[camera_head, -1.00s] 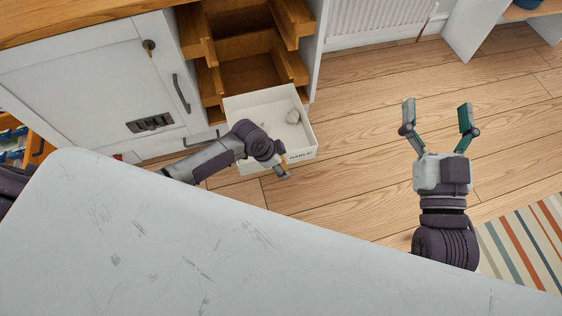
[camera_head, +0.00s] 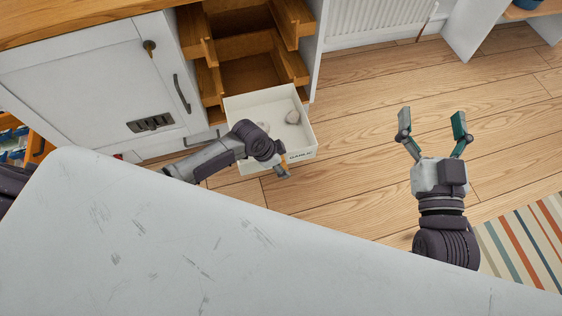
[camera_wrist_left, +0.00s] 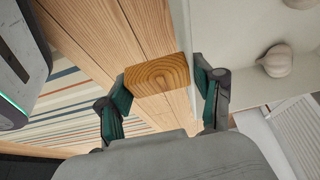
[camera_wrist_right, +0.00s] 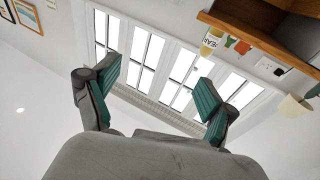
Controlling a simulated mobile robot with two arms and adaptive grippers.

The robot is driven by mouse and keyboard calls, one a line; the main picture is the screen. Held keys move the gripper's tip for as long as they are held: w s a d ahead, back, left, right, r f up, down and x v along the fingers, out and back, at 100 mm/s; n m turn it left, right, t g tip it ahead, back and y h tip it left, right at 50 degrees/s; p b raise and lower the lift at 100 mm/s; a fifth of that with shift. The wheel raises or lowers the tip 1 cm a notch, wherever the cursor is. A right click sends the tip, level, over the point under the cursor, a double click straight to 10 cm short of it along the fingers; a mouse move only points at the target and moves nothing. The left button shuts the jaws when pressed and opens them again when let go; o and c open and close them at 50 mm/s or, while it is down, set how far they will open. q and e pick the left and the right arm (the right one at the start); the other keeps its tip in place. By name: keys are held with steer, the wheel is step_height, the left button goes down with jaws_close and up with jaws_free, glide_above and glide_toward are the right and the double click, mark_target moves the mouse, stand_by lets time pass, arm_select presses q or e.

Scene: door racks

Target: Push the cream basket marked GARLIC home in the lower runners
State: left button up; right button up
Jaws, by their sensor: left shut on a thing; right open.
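The cream basket marked GARLIC (camera_head: 304,155) sticks out of the lower part of the wooden rack (camera_head: 250,76), its lettered front facing the room. A garlic bulb (camera_head: 292,116) lies inside, and it also shows in the left wrist view (camera_wrist_left: 277,61). My left gripper (camera_head: 283,172) reaches over the basket to its front and is shut on a wooden handle block (camera_wrist_left: 158,76) beside the basket's wall (camera_wrist_left: 183,30). My left arm hides part of the basket's near side and the runners there. My right gripper (camera_head: 432,126) is open and empty above the floor, right of the basket.
A white cupboard door (camera_head: 85,75) with a dark handle is left of the rack. A white worktop (camera_head: 170,225) fills the lower left. A radiator (camera_head: 375,18) stands behind, and a striped rug (camera_head: 525,240) lies at right. The floor right of the basket is clear.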

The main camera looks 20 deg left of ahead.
arm_select(q)
steer(key=shift+r, duration=0.1)
steer(key=shift+p, duration=0.3)
arm_select(e)
steer(key=shift+w+d+f+g+h, duration=0.15)
steer(key=shift+f+g+h, duration=0.25)
steer(key=shift+f+g, duration=0.55)
steer(key=shift+f+t, duration=0.2)
steer(key=shift+t, duration=0.05)
